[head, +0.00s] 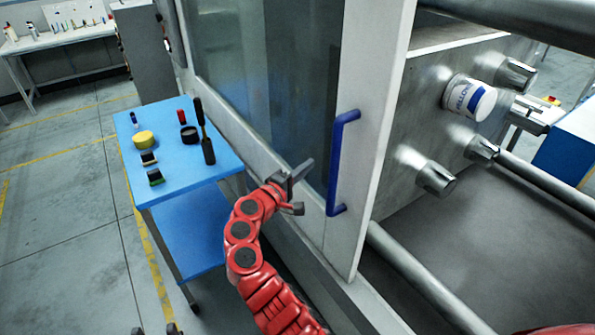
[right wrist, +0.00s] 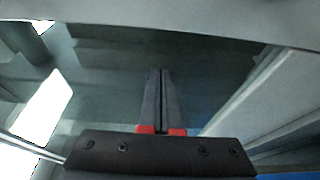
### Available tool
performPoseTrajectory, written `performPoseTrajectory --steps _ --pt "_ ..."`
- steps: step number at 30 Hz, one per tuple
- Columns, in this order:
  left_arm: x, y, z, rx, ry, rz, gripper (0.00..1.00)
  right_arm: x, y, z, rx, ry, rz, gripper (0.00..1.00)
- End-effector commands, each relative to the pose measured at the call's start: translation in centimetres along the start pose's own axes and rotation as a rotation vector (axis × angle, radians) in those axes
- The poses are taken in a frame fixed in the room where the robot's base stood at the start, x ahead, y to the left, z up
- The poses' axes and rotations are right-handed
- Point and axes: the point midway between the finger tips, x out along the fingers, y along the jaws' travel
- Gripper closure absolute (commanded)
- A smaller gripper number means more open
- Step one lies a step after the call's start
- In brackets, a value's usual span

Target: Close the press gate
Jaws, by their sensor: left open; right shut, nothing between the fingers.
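The press gate (head: 371,130) is a pale panel with a large window and a blue vertical handle (head: 336,165) near its right edge. It stands open, with the press interior exposed to its right. My right gripper (head: 308,164), on the red arm, is shut and empty just left of the handle, apart from it in the picture. Its closed fingers (right wrist: 161,75) point at a dark pane-like surface in the right wrist view, where the handle does not show. My left gripper (head: 155,331) shows only its open fingertips at the bottom left edge of the head view.
A blue cart (head: 185,185) with small items stands left of the gate. Open floor (head: 60,220) lies further left.

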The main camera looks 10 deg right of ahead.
Motion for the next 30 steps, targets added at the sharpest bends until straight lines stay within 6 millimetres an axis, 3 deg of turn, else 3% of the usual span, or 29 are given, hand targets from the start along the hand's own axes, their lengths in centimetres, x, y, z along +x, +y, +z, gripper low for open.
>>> performPoseTrajectory --steps 7,21,30 --pt "1.2 -0.1 -0.2 0.0 0.0 0.0 0.5 3.4 0.1 0.1 -0.003 -0.001 -0.002 1.0" --pt "3.7 -0.2 -0.6 0.0 0.0 0.0 0.5 2.0 0.2 3.4 -0.001 0.001 0.002 1.0" --pt "3.8 -0.2 -0.6 0.0 0.0 0.0 0.5 1.8 0.0 3.8 0.002 0.002 0.001 1.0"
